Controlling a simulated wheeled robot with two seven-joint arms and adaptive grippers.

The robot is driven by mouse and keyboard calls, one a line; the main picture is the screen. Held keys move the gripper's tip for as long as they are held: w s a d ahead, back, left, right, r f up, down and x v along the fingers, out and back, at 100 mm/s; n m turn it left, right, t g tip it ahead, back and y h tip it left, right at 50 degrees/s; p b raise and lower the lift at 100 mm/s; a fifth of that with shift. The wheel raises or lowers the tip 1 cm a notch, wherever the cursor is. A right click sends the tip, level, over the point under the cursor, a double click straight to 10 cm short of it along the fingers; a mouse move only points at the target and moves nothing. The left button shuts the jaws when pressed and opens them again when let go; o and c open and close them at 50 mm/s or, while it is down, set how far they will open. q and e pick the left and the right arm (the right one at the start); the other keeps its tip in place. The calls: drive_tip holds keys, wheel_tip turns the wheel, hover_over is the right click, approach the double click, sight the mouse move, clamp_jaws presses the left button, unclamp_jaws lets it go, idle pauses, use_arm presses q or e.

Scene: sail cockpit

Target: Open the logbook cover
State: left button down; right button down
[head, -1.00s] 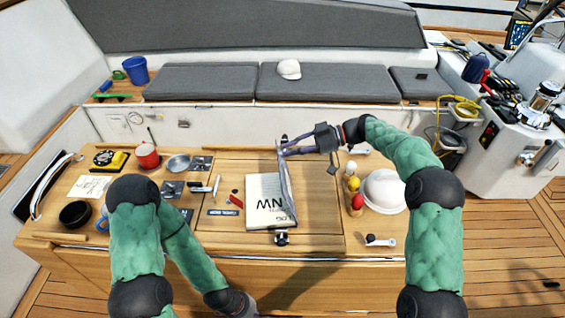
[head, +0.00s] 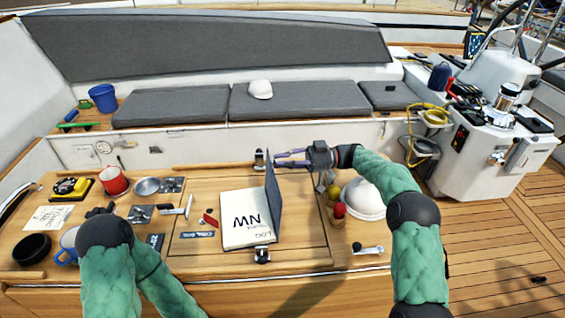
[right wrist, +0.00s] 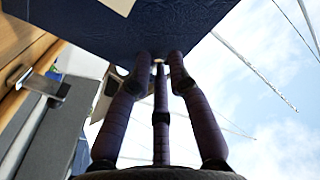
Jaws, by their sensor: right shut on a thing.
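The logbook (head: 240,220) lies on the wooden table in the head view, its white face with dark lettering up. Its dark cover (head: 274,212) stands about upright along the right side of the book. My right gripper (head: 277,160) is shut on the cover at its far upper edge. In the right wrist view the dark blue cover (right wrist: 150,28) fills the top, with the fingertips (right wrist: 159,62) against it.
Clamps stand at the book's far end (head: 261,160) and near end (head: 262,254). Right of it are small coloured balls (head: 339,211) and a white dome (head: 364,198). A red mug (head: 114,181) and several small items lie left. Bare wood lies right of the cover.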

drive_tip(key=c, duration=1.2)
unclamp_jaws()
drive_tip(key=shift+o, duration=0.2)
